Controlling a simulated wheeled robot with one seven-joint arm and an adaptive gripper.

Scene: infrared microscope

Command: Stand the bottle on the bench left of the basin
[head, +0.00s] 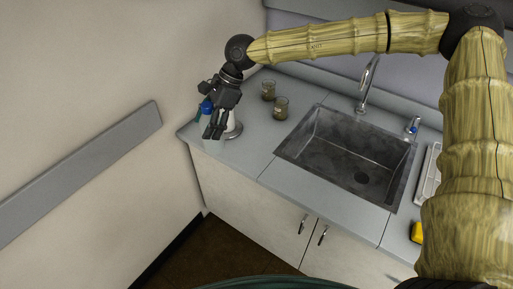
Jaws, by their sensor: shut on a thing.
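My gripper (214,130) is at the left end of the bench (252,140), left of the basin (345,150). It points down and is shut on a bottle (205,119), which is mostly hidden by the fingers. A blue part and a pale part of the bottle show beside the fingers. I cannot tell whether its base touches the bench. A whitish rounded object (236,130) shows just right of the fingers, partly hidden by them.
A faucet (368,84) rises behind the basin. A blue-topped fitting (413,127), a white tray (428,172) and a yellow object (417,232) are at the right. The wall is close on the left.

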